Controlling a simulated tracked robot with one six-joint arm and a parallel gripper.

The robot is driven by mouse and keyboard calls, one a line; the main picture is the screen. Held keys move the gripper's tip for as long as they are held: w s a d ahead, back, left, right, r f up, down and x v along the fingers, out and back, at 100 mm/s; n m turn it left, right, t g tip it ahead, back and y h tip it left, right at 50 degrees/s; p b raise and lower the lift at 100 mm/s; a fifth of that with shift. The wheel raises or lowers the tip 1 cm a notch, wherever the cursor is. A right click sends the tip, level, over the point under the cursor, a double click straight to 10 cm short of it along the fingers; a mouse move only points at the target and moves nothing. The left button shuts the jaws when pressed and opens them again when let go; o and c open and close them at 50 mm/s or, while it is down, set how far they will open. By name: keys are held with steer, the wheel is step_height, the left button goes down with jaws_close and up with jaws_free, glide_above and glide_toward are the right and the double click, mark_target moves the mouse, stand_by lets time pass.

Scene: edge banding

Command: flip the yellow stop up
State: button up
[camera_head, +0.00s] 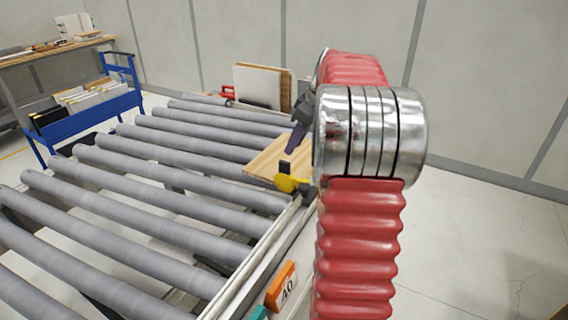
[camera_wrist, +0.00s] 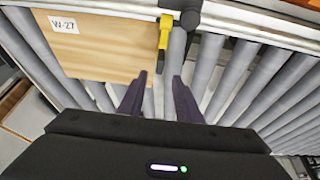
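The yellow stop (camera_head: 290,183) sits at the right rail of the roller conveyor, beside a wooden panel (camera_head: 268,160). It looks low and reaches inward over the rollers. In the wrist view the yellow stop (camera_wrist: 165,31) extends from a black bracket (camera_wrist: 183,8) along the edge of the panel (camera_wrist: 95,45), which is labelled W-27. Whether the stop touches the panel, I cannot tell. My gripper (camera_wrist: 159,88) is open and empty, its two dark purple fingers apart, short of the stop's free end. In the head view my gripper (camera_head: 298,140) is above the panel, partly hidden by my arm.
The grey roller conveyor (camera_head: 165,160) fills the left and middle. An orange tag marked 40 (camera_head: 281,286) is on the near right rail. A blue cart (camera_head: 95,110) stands at the far left. Upright panels (camera_head: 258,86) stand behind the conveyor. The floor at the right is clear.

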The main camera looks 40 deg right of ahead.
mark_target(285, 161)
steer(key=x, duration=0.9)
steer(key=shift+w+f, duration=0.1)
steer(key=shift+f, duration=0.15)
jaws_close()
stand_by(0.4)
